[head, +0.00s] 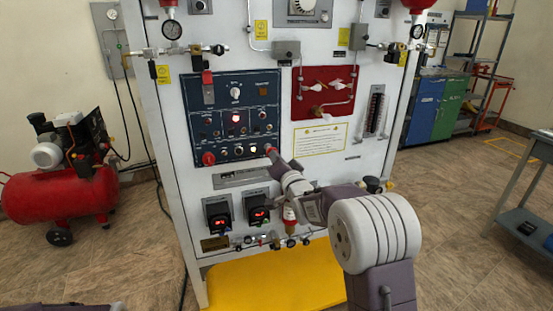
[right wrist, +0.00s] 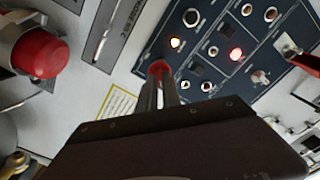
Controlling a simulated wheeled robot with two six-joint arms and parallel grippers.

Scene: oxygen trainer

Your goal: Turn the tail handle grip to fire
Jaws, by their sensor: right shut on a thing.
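The dark blue control panel (head: 235,90) is on the white trainer cabinet, with switches, knobs and lit lamps. A small red grip (head: 268,148) is at its lower right corner. My right gripper (head: 273,156) reaches up to it from the lower right and is shut on it. In the right wrist view the red top of the grip (right wrist: 158,68) shows between the fingertips of my gripper (right wrist: 161,85). Its turned position and label cannot be read. Another red knob (head: 208,158) is at the panel's lower left. My left gripper is not in view.
A red plate (head: 323,91) with piping is right of the panel. Two small displays (head: 219,216) and a row of valves are below. A large red button (right wrist: 40,52) shows in the right wrist view. A red compressor (head: 65,190) stands left on open floor.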

